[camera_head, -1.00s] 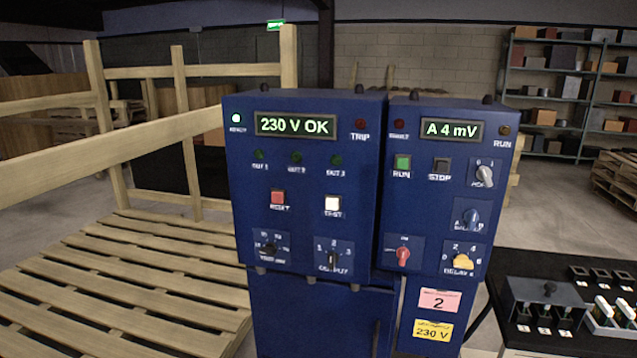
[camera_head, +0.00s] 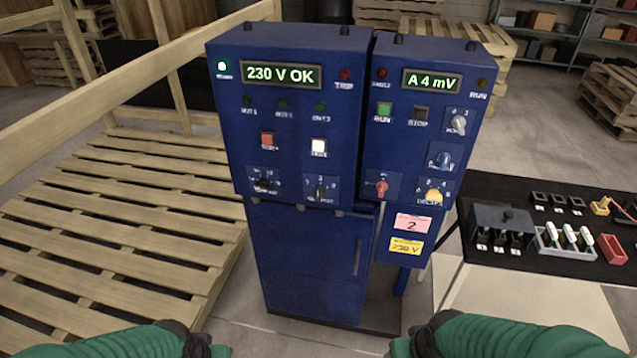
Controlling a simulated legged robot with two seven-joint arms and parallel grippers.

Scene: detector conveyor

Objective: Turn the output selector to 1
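The output selector (camera_head: 319,188) is a dark rotary knob at the lower right of the left blue cabinet's panel, with positions 1, 2 and 3 around it. Its pointer looks roughly upright, towards the 2. The left blue cabinet (camera_head: 225,120) has a lit display (camera_head: 281,75) reading "230 V OK". My two green arms show at the bottom edge, well below the panel and apart from the knob. No gripper fingers show in the head view.
A similar dark knob (camera_head: 264,184) sits left of the selector, with a red button (camera_head: 267,140) and white button (camera_head: 319,146) above. The right cabinet (camera_head: 372,140) carries more knobs. A black table (camera_head: 500,186) with parts stands right; wooden pallets (camera_head: 110,225) lie left.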

